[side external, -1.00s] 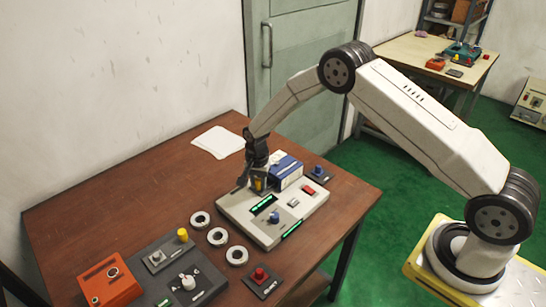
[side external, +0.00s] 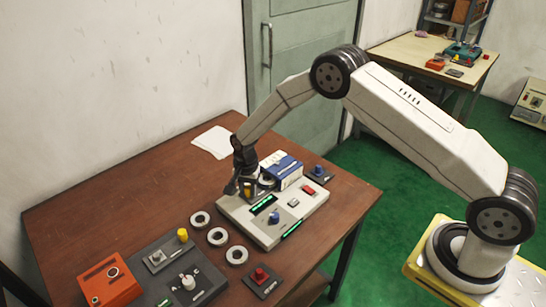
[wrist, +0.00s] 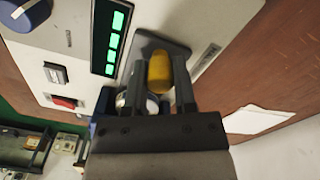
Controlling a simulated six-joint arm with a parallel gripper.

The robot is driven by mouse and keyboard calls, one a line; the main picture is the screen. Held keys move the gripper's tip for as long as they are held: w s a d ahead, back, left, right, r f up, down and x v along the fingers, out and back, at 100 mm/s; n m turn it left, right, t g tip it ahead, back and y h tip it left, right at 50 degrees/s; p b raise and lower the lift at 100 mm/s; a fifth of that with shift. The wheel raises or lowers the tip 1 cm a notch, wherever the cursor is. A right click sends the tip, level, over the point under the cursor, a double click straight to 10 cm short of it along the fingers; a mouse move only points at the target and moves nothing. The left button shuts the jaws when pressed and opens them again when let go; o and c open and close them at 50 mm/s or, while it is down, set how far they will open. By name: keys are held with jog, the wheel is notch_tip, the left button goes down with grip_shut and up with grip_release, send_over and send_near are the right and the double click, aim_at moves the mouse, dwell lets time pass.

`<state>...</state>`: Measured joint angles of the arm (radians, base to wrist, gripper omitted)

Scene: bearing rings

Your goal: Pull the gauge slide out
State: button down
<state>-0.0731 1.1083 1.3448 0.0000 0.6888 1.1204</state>
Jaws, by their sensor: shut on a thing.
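The gauge slide's yellow handle (wrist: 160,72) stands between the two fingers of my gripper (wrist: 159,84) in the wrist view. The gripper is shut on it. A dark grey plate (wrist: 150,42) lies under the handle, at the edge of the pale gauge unit. In the side view my gripper (side external: 246,189) is at the left rear edge of the gauge unit (side external: 250,226), with the yellow handle (side external: 248,191) partly hidden by the fingers. A pale ring (side external: 267,181) shows between the handle and the blue and white box (side external: 286,170).
The unit carries a green display (side external: 264,204), a blue knob (side external: 273,216) and a red button (side external: 308,190). Several loose rings (side external: 217,236) lie in front of it. A dark control panel (side external: 180,272) and an orange box (side external: 110,283) stand at front left. Bare table lies left of the gripper.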

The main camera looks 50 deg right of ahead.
jog(key=shift+a, duration=3.4)
jog(key=shift+a+r, duration=0.1)
jog(key=shift+a, duration=0.3)
jog(key=shift+w, duration=0.1)
jog(key=c, duration=0.7)
grip_release()
jog(key=shift+o, duration=0.5)
jog(key=shift+d, duration=0.1)
jog(key=shift+r, duration=0.1)
notch_tip(320, 180, up, 7)
jog(key=shift+f, duration=0.2)
jog(key=shift+d, duration=0.1)
